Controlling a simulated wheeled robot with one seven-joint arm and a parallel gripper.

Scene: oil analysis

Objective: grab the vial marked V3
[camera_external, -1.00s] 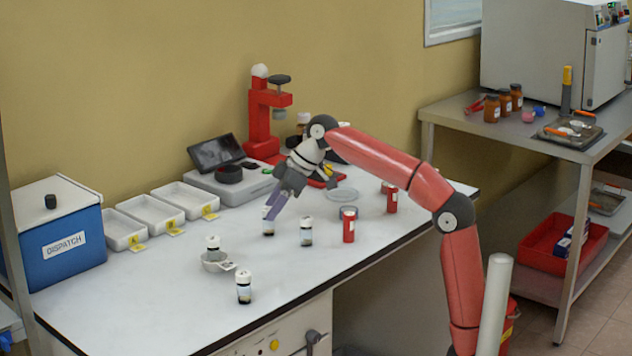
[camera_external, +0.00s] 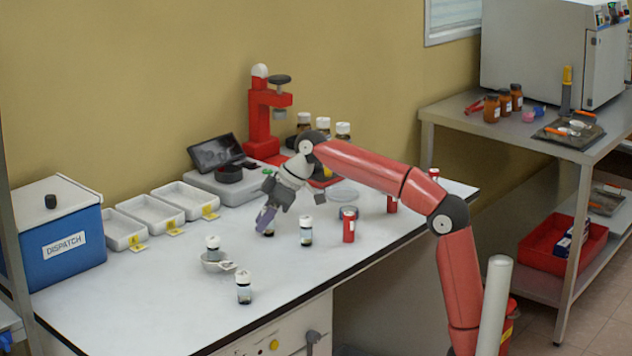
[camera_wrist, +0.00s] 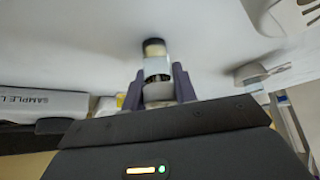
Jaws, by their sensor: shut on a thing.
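My gripper (camera_external: 267,219) is over the bench and shut on a vial, its fingers pointing down. In the wrist view the held vial (camera_wrist: 157,68) has a white cap between the fingers, a pale label and a dark end. I cannot read any mark on it. A similar white-capped vial (camera_external: 306,231) stands upright just right of the gripper. Another vial (camera_external: 244,288) stands nearer the front edge. A third vial (camera_external: 213,248) is at a small white dish (camera_external: 217,263) on the left. Their marks are too small to read.
Red containers (camera_external: 348,226) stand on the right of the bench. White trays (camera_external: 153,213) with yellow tags and a blue dispatch box (camera_external: 62,238) are at the left.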

